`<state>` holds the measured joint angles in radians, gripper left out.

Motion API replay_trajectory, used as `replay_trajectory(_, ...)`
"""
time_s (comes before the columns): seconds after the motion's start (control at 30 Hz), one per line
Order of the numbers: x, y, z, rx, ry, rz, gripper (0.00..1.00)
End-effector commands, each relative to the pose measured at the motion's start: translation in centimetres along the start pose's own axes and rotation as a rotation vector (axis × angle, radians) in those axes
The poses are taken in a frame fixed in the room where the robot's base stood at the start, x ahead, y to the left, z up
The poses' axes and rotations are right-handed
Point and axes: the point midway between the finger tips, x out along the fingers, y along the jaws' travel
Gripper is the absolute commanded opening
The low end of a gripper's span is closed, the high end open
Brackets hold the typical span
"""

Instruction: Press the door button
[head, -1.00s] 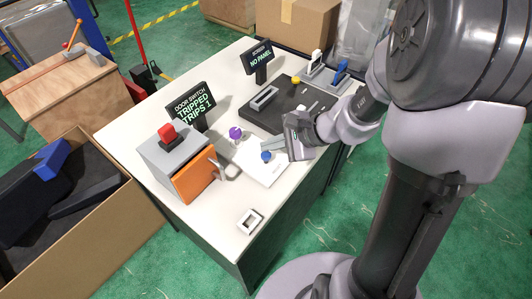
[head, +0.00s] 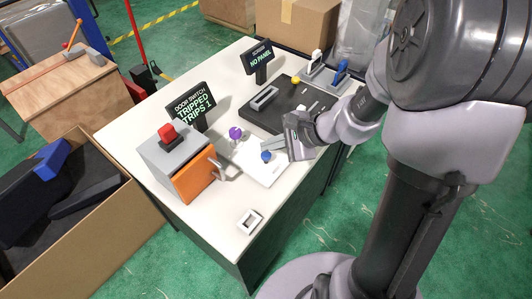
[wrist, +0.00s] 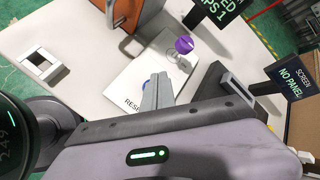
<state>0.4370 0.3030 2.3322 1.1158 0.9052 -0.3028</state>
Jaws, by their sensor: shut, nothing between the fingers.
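A white panel (head: 262,172) lies on the table and carries a blue button (head: 266,156) and a purple knob (head: 235,133). In the wrist view the panel (wrist: 135,75) bears partly hidden lettering starting "RES", and the blue button (wrist: 147,84) is partly covered by my fingers. My gripper (head: 268,147) is shut and empty, its fingertips close by the blue button; I cannot tell if they touch it. A grey box (head: 170,150) with an orange door (head: 195,174) and a red switch (head: 167,132) on top stands to the left.
A display (head: 190,108) reads "DOOR SWITCH TRIPPED TRIPS 1". Another screen (head: 258,60) reads "NO PANEL". A dark tray (head: 285,110) lies behind my gripper. A small white frame (head: 250,221) sits near the table's front edge. The white tabletop (head: 215,215) is bare around it.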

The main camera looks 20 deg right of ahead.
Motion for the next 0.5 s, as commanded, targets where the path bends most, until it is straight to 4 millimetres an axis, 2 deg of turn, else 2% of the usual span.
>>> replay_trajectory(0.5,0.61,0.45,-0.44,-0.001,0.0,0.0,0.0)
